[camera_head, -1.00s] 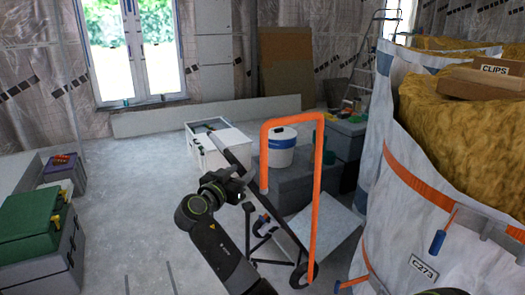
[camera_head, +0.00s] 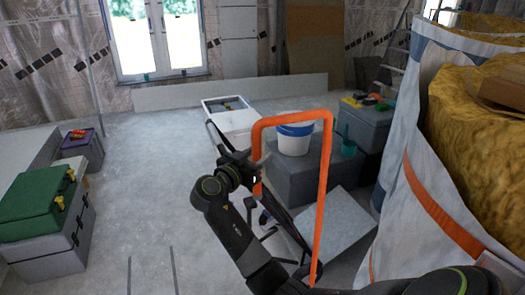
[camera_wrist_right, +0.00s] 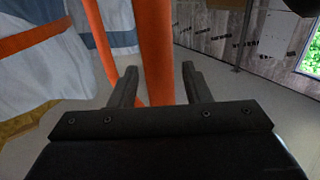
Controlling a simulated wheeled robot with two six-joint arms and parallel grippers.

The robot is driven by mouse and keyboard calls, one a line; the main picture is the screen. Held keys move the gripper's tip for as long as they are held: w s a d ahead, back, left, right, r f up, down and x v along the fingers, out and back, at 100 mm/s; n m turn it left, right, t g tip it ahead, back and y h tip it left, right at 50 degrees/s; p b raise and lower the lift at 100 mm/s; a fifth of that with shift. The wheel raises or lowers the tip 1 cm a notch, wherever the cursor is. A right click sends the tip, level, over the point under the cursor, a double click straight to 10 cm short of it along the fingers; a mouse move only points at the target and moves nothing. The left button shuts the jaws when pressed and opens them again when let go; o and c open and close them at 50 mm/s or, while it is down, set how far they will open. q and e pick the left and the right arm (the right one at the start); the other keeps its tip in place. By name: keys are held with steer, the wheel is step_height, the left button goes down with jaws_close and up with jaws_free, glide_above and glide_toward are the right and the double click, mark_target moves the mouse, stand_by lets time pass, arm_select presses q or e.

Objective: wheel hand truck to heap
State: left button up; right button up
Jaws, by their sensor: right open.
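The hand truck stands upright ahead of me. My right gripper (camera_head: 252,172) is at the left upright of the handle. In the right wrist view an orange tube (camera_wrist_right: 154,55) runs between the open fingers (camera_wrist_right: 160,88); contact cannot be told. A second orange tube (camera_wrist_right: 98,40) is farther left. My left gripper is not in view. No thing is clearly identifiable as the heap.
A large white bag of yellow fluffy material (camera_head: 480,125) stands close on the right. Grey boxes, a white bucket (camera_head: 295,138) and an open white box (camera_head: 228,112) are behind the truck. Green and grey cases (camera_head: 45,225) stand left. The left-centre floor is clear.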

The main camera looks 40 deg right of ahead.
steer(key=shift+a, duration=0.1)
jaws_close()
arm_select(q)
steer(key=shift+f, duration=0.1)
arm_select(e)
steer(key=shift+s+d, duration=0.15)
steer(key=shift+d, duration=0.25)
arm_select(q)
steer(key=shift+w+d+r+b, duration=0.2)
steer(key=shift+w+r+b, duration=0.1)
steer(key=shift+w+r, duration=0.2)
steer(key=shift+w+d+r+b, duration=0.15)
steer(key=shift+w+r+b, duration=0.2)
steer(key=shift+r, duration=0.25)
arm_select(e)
steer(key=s+d, duration=0.2)
steer(key=d, duration=0.6)
steer(key=shift+d+r, duration=0.15)
steer(key=shift+d, duration=0.25)
